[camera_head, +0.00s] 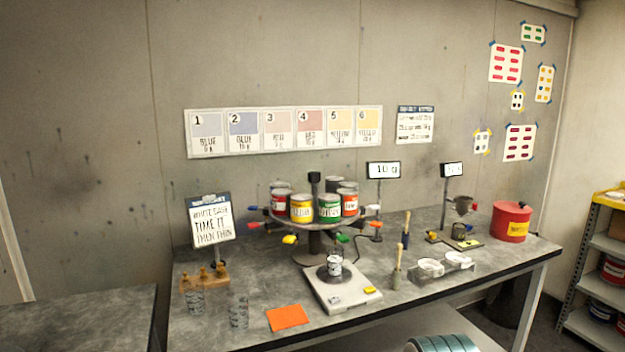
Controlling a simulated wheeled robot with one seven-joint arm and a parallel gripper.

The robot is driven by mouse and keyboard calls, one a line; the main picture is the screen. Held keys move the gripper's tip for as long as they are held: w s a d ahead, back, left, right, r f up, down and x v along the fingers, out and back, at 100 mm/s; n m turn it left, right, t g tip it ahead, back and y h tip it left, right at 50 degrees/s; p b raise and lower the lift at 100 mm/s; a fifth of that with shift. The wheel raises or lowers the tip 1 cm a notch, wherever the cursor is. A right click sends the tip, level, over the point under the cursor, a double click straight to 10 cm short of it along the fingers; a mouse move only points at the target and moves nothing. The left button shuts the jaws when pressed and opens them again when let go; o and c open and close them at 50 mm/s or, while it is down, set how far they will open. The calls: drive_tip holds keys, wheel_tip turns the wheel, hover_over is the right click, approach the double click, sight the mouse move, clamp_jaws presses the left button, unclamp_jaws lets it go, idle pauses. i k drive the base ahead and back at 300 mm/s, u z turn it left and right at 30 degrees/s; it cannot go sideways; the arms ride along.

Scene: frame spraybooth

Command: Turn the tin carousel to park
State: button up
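The tin carousel (314,222) stands on the grey workbench in the middle of the view. It is a round turntable on a pedestal, with a dark post at its centre. Several paint tins stand on it; yellow (302,208), green (329,208) and red (348,202) ones face the front. Coloured tabs or taps stick out around its rim, with a yellow one (289,239) at front left. Tins at the back are partly hidden. I cannot read a park mark. My gripper is not in view.
A scale (336,295) with a small cup (335,266) stands just in front of the carousel. Behind are a display (383,170) and colour cards (285,132). A clipboard sign (210,220) stands left, a red canister (510,222) right. An orange sheet (287,317) lies near the front edge.

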sight(316, 197)
drive_tip(key=z, duration=0.8)
drive_tip(key=i, duration=0.9)
drive_tip(key=z, duration=0.05)
